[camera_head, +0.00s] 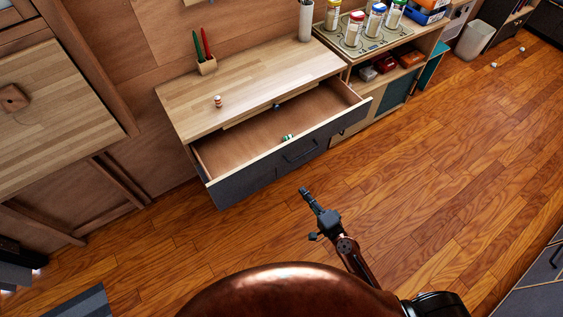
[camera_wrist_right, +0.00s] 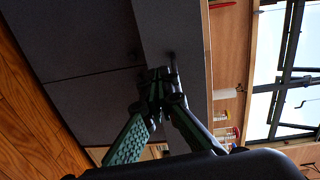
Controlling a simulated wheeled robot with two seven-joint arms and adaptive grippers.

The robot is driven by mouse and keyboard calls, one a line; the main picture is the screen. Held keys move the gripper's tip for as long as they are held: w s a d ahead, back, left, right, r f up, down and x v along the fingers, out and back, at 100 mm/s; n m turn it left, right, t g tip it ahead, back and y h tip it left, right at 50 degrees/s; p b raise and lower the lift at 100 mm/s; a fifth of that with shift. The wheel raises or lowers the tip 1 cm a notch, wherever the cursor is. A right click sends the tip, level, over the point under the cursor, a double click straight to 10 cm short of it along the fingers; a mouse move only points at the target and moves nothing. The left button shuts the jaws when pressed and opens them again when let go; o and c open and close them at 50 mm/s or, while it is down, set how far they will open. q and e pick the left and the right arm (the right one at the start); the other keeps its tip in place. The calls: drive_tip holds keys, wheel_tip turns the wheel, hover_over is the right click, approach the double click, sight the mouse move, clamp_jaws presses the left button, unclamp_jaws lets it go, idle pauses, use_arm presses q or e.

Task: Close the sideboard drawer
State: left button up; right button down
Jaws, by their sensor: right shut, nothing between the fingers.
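The sideboard (camera_head: 255,85) has a light wood top and stands against the wood wall. Its drawer (camera_head: 240,170) is pulled far out, with a dark grey front and a dark handle (camera_head: 301,150). A small green and white item (camera_head: 288,137) lies inside the drawer. My right gripper (camera_head: 304,191) is shut and empty, a short way in front of the drawer front. In the right wrist view, the gripper (camera_wrist_right: 160,75) points at the dark drawer front (camera_wrist_right: 165,40); I cannot tell whether it touches. My left gripper is not in view.
A pen holder (camera_head: 207,66) and a small figure (camera_head: 218,101) stand on the sideboard top. A shelf unit (camera_head: 385,50) with several jars adjoins on the right. A wooden table (camera_head: 60,100) is at the left.

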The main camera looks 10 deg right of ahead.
sight(278, 156)
drive_tip(key=shift+m+t+y, duration=0.3)
drive_tip(key=shift+t, duration=0.1)
drive_tip(key=w+a+r, duration=0.1)
drive_tip(key=w, duration=0.3)
drive_tip(key=w+a+r+p, duration=0.1)
drive_tip(key=w+a, duration=0.1)
drive_tip(key=w, duration=0.2)
drive_tip(key=w+a+r+p, duration=0.1)
drive_tip(key=w+a, duration=0.1)
drive_tip(key=w, duration=0.2)
drive_tip(key=shift+w+a+r, duration=0.25)
drive_tip(key=shift+w+r, duration=0.05)
drive_tip(key=shift+w, duration=0.05)
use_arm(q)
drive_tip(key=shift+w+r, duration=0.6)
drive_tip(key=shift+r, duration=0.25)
use_arm(e)
drive_tip(key=shift+w+a, duration=0.15)
drive_tip(key=shift+w, duration=0.35)
